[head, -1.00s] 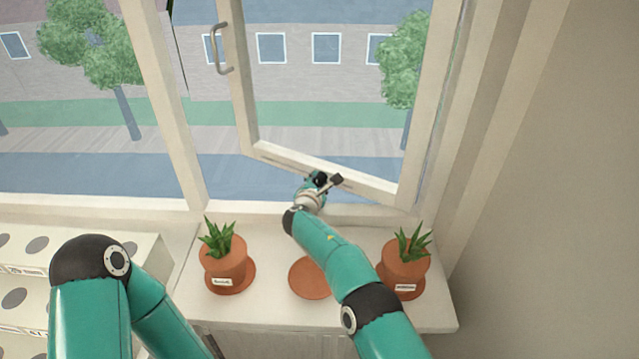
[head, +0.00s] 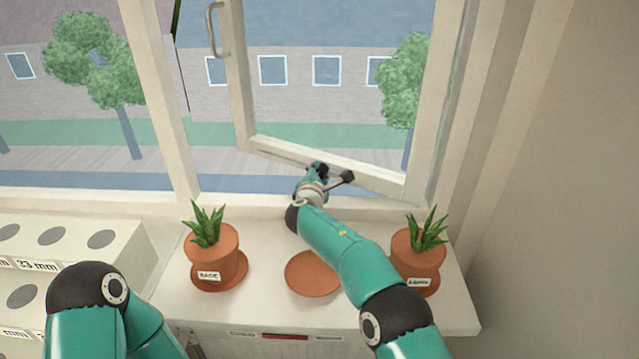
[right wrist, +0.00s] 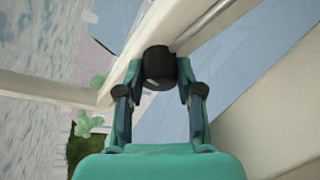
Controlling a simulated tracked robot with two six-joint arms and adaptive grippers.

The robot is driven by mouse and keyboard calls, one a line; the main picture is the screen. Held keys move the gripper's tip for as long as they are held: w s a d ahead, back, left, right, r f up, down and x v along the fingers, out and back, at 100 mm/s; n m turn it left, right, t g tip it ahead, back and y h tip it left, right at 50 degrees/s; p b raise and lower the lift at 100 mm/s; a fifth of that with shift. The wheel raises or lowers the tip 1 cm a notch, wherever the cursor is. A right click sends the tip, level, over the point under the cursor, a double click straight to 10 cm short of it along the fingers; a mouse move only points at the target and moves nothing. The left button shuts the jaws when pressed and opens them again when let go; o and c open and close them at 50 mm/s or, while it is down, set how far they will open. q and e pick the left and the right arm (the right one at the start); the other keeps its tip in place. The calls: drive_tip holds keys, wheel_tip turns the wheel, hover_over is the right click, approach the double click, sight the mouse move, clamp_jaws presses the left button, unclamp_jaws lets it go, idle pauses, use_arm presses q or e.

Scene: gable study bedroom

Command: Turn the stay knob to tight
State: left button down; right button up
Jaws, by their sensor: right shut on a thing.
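The stay knob (right wrist: 159,66) is a black, rounded knob beside the white window frame in the right wrist view. My right gripper (right wrist: 160,80) is shut on it, one finger on each side. In the head view my right gripper (head: 318,172) is at the bottom rail of the open window sash (head: 330,163), above the sill. There the knob is mostly hidden by the gripper and is too small to make out. Any tight mark is not readable. My left arm shows at the bottom left, but its gripper is out of view.
Two potted plants, a left pot (head: 213,260) and a right pot (head: 415,255), stand on the sill (head: 262,240) either side of my right arm. An empty terracotta saucer (head: 310,275) lies between them. A white rack with round holes (head: 75,245) is at the left.

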drive_tip(key=shift+d+f, duration=0.1)
drive_tip(key=o, duration=1.2)
drive_tip(key=shift+c, duration=0.2)
wheel_tip(320, 180, up, 10)
drive_tip(key=shift+f, duration=0.1)
